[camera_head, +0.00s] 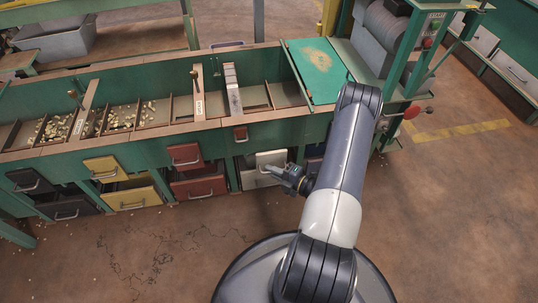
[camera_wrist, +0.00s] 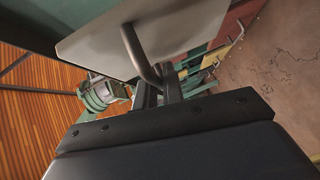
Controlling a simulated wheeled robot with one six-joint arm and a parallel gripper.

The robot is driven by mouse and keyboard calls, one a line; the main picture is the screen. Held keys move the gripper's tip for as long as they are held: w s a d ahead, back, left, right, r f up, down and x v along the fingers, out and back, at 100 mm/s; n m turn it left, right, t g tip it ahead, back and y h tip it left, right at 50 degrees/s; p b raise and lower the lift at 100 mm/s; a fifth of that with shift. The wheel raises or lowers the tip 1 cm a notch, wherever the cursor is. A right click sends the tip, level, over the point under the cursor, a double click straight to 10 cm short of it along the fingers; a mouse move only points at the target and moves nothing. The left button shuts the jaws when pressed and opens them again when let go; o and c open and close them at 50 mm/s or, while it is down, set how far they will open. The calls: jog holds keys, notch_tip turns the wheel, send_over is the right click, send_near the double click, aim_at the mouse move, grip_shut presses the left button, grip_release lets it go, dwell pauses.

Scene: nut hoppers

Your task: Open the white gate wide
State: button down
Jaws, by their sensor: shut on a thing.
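The white gate (camera_head: 271,158) is a small pale panel on the front of the green hopper bench, right of the red gates. In the wrist view its pale face (camera_wrist: 90,40) fills the upper left, with a grey bar handle (camera_wrist: 138,55) on it. My gripper (camera_head: 277,171) is at the front of the gate, partly covering its lower part. In the wrist view my gripper's dark fingers (camera_wrist: 168,88) are shut on the lower end of the handle. How far the gate stands open is hard to tell.
A white bin (camera_head: 252,181) sits below the gate. Red (camera_head: 185,156), yellow (camera_head: 100,166) and dark (camera_head: 27,181) gates line the bench to the left. Nuts lie in the left hopper bays. The floor (camera_head: 150,245) in front is mostly clear. A red knob (camera_head: 412,112) juts out at right.

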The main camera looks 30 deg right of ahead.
jog(key=shift+s+a+f, duration=0.1)
jog(key=shift+s+a, duration=0.15)
jog(key=shift+s, duration=0.55)
jog(key=shift+s+a, duration=0.2)
jog(key=shift+s, duration=0.6)
jog(key=c, duration=1.5)
grip_release()
jog(key=shift+c, duration=0.2)
jog(key=shift+s+d, duration=0.1)
jog(key=p+v, duration=0.2)
jog(key=v, duration=0.8)
jog(key=shift+s, duration=0.3)
